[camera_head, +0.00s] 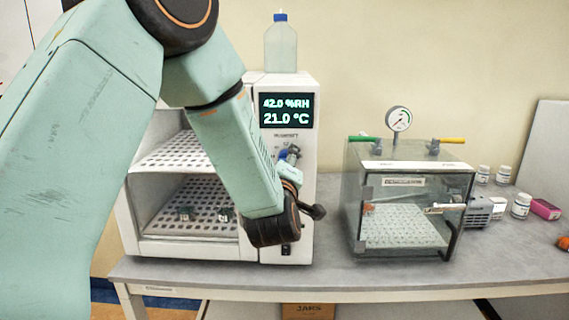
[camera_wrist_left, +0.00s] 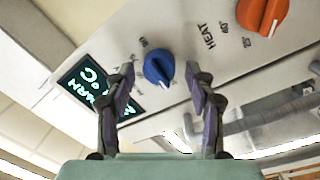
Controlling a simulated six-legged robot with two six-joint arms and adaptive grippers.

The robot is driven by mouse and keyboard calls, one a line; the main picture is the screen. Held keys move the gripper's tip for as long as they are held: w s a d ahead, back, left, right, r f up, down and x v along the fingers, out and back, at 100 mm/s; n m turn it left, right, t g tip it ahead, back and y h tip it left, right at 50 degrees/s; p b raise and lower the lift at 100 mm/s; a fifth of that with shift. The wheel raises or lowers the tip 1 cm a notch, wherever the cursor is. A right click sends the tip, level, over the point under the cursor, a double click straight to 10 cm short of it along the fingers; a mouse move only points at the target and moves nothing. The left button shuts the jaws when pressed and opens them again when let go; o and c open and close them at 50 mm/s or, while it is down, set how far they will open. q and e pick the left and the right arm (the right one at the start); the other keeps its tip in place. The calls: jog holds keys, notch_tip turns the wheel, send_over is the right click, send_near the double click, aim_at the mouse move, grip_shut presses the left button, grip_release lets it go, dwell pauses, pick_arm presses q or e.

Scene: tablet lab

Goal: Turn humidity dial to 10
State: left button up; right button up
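The humidity chamber's control panel (camera_head: 302,145) has a display (camera_head: 286,110) reading 42.0 %RH and 21.0 °C. A blue dial (camera_wrist_left: 159,69), which looks like the humidity dial, shows in the left wrist view; its pointer setting is too small to read. An orange dial (camera_wrist_left: 263,17) lies up and right of it, with the word HEAT between them. My left gripper (camera_wrist_left: 160,74) is open, one finger on each side of the blue dial, with gaps visible. In the head view my left gripper (camera_head: 291,153) is at the panel, largely hiding the dials. My right gripper is not in view.
The chamber's open shelves (camera_head: 180,152) are left of the panel, partly behind my arm. A blue-capped bottle (camera_head: 281,47) stands on top. A clear vacuum box (camera_head: 405,205) with a gauge (camera_head: 398,118) stands to the right, with bare bench between.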

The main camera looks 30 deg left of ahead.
pick_arm(q)
jog(key=shift+w+f, duration=0.1)
jog(key=shift+w, duration=0.1)
jog(key=v, duration=0.7)
jog(key=shift+s+d, duration=0.15)
jog(key=shift+s, duration=0.05)
jog(key=shift+s, duration=0.15)
